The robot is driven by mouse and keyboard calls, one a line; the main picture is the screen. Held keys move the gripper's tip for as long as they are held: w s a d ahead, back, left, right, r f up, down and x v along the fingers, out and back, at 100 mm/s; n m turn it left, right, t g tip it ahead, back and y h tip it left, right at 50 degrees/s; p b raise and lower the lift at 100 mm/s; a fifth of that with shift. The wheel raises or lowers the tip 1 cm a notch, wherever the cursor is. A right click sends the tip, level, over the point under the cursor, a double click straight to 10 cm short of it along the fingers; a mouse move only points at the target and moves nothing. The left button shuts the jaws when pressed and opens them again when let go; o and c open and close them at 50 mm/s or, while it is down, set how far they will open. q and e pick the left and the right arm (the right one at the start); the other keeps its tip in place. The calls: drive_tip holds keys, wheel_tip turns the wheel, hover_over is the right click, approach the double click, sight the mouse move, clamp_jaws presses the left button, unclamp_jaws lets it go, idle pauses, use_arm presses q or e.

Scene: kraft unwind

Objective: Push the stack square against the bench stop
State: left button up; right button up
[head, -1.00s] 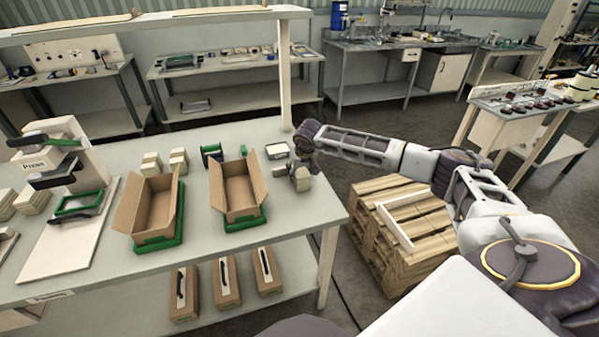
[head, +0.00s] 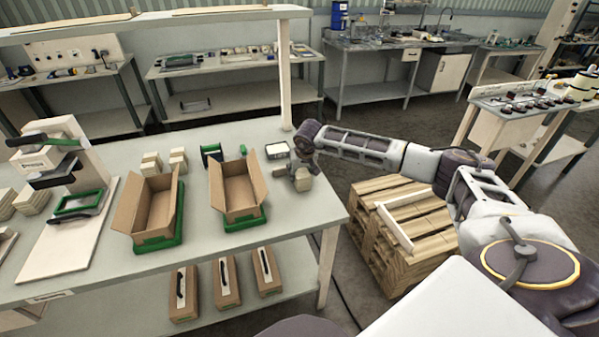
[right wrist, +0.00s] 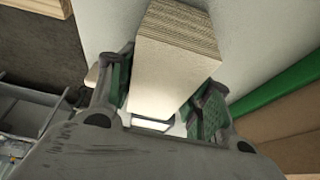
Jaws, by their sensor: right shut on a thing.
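A stack of pale card sheets (right wrist: 178,50) stands between the fingers of my right gripper (right wrist: 166,88) in the right wrist view. The gripper is shut on it, with a green-padded finger on each side. In the head view my right gripper (head: 302,168) is low over the right end of the bench, with the small pale stack (head: 303,184) under it. The gripper partly hides the stack, and I cannot tell whether the stack touches the bench. I cannot make out the bench stop clearly. My left gripper is out of view.
Two open cardboard boxes (head: 236,190) sit on green bases on the bench (head: 255,268), left of the gripper. A small white-topped device (head: 277,150) is close behind it. A press (head: 68,185) and several pale stacks are further left. Pallets (head: 400,225) stand right of the bench.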

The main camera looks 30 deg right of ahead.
drive_tip(key=o, duration=1.1)
drive_tip(key=shift+v, duration=6)
